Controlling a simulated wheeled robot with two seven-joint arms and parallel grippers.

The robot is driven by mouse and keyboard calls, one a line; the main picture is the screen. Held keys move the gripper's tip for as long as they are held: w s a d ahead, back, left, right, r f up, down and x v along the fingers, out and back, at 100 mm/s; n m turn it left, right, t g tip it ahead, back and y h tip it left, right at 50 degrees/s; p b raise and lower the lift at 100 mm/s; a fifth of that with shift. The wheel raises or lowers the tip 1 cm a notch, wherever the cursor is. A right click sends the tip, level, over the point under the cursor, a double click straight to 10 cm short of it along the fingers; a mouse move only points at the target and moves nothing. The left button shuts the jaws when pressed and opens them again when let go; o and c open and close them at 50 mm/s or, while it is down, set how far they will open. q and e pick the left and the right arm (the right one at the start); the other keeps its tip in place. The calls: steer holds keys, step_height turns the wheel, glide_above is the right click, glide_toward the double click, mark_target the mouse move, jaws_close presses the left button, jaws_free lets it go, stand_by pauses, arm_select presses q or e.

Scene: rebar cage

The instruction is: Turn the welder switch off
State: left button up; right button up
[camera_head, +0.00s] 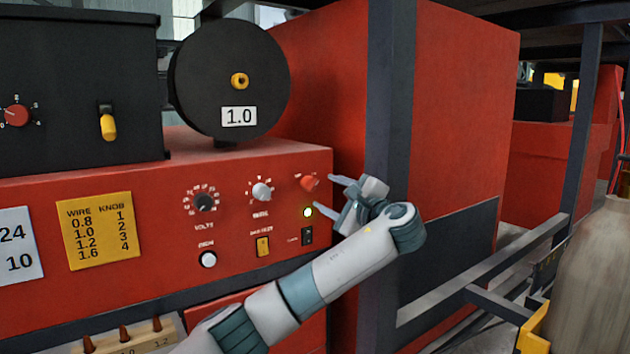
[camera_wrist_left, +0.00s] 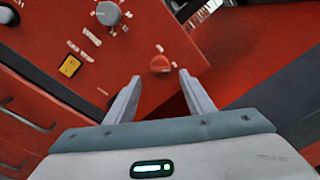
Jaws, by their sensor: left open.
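The labels by these controls are too small to read. My left gripper (camera_head: 326,194) is open and empty, to the right of the panel controls. In the left wrist view its fingers (camera_wrist_left: 159,77) point at the panel, with the red knob between and just beyond the tips, apparently not touched. My right gripper is not in view.
A black wire spool (camera_head: 230,80) sits above. A dark upright post (camera_head: 388,100) stands close behind my gripper.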

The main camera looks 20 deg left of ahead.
mark_target(314, 187)
arm_select(q)
steer(key=p+x, duration=0.2)
steer(key=x, duration=0.3)
steer(key=shift+w+a+r, duration=0.15)
steer(key=shift+w+a, duration=0.05)
steer(key=shift+a, duration=0.05)
steer(key=shift+p+x, duration=0.3)
steer(key=shift+x, duration=0.6)
steer(key=shift+c, duration=0.7)
steer(key=c, duration=0.9)
steer(key=shift+f, duration=0.25)
